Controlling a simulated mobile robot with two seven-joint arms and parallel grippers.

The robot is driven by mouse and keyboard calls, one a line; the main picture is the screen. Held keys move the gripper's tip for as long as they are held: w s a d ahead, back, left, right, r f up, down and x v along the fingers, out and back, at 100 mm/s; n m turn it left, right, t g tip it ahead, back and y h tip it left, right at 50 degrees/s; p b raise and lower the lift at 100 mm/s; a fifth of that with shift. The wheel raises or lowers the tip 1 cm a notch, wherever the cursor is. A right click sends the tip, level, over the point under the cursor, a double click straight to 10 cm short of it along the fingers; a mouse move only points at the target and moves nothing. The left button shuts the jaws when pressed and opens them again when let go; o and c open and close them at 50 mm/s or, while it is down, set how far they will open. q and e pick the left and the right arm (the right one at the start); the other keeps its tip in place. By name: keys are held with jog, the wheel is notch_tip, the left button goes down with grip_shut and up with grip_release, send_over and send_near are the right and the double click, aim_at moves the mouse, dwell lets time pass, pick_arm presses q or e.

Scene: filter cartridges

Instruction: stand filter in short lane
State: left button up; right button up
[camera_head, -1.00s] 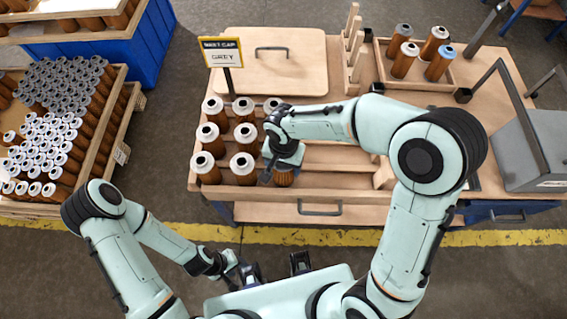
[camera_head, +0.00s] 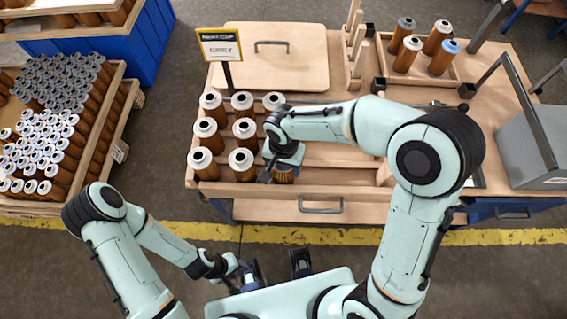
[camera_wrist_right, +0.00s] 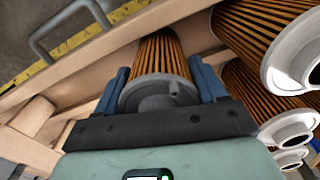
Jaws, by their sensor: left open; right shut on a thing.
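My right gripper (camera_head: 284,168) is shut on a brown pleated filter (camera_head: 284,175) at the front of the wooden lane rack (camera_head: 335,188), right of the standing filters. In the right wrist view the held filter (camera_wrist_right: 161,62) has a grey cap (camera_wrist_right: 158,93) between the two blue fingers. It looks upright; whether its base touches the rack floor is hidden. Several white-capped filters (camera_head: 206,130) stand in rows to its left, and one (camera_head: 242,163) is close beside my right gripper. My left gripper (camera_head: 275,268) is open and empty near my base.
A sign (camera_head: 220,45) reads "GREY" on its lower line. A flat wooden lid (camera_head: 270,75) lies behind the rows. A tray (camera_head: 415,78) of several filters with grey, white and blue caps stands at back right. A crate (camera_head: 105,150) full of filters is at left.

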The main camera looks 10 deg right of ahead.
jog(key=shift+f, duration=0.2)
jog(key=o, duration=1.2)
notch_tip(320, 180, up, 14)
jog(key=shift+f+p, duration=0.25)
jog(key=shift+p, duration=0.45)
